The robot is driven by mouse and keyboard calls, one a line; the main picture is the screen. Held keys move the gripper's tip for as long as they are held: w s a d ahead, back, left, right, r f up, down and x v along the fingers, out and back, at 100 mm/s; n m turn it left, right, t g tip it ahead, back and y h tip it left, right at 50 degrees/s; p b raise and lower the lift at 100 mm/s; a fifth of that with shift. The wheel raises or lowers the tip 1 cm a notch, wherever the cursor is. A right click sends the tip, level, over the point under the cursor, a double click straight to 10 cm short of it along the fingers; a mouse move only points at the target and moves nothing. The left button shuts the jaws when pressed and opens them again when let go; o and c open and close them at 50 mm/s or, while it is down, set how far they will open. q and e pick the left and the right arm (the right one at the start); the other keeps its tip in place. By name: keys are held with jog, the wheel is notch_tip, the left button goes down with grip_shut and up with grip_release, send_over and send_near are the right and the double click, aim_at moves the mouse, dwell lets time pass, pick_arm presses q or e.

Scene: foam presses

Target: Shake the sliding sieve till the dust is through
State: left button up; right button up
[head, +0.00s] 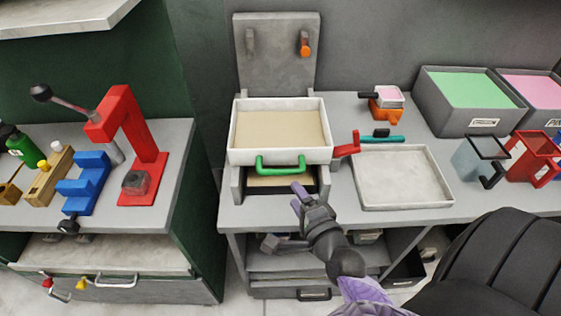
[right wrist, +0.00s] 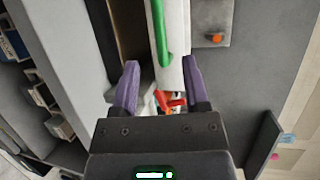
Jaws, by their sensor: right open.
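The sliding sieve (head: 240,150) is a white square frame with an even layer of tan dust (head: 279,129) in it. It rests on the grey stand at the bench's back. Its green handle (head: 280,170) is on the front side. A tan surface (head: 280,183) shows in the gap beneath the sieve. My right gripper (head: 299,194), with purple fingers, is just in front of and below the handle, open and empty. In the right wrist view the green handle (right wrist: 159,30) lies ahead, in line with the gap between the fingers (right wrist: 161,66). My left gripper is out of view.
A red lever (head: 347,147) juts from the stand's right side. An empty white tray (head: 403,178) lies to its right. Grey bins of green (head: 470,88) and pink material stand at the back right. A red press (head: 130,140) stands on the separate left bench.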

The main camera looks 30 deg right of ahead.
aim_at(282, 174)
jog(key=b+x, duration=0.1)
jog(key=x, duration=0.7)
jog(key=shift+w+d+f+b, duration=0.15)
jog(key=shift+w+f+b, duration=0.05)
jog(key=shift+b, duration=0.1)
jog(key=shift+w+d, duration=0.15)
jog(key=shift+w, duration=0.25)
jog(key=c, duration=0.4)
grip_shut()
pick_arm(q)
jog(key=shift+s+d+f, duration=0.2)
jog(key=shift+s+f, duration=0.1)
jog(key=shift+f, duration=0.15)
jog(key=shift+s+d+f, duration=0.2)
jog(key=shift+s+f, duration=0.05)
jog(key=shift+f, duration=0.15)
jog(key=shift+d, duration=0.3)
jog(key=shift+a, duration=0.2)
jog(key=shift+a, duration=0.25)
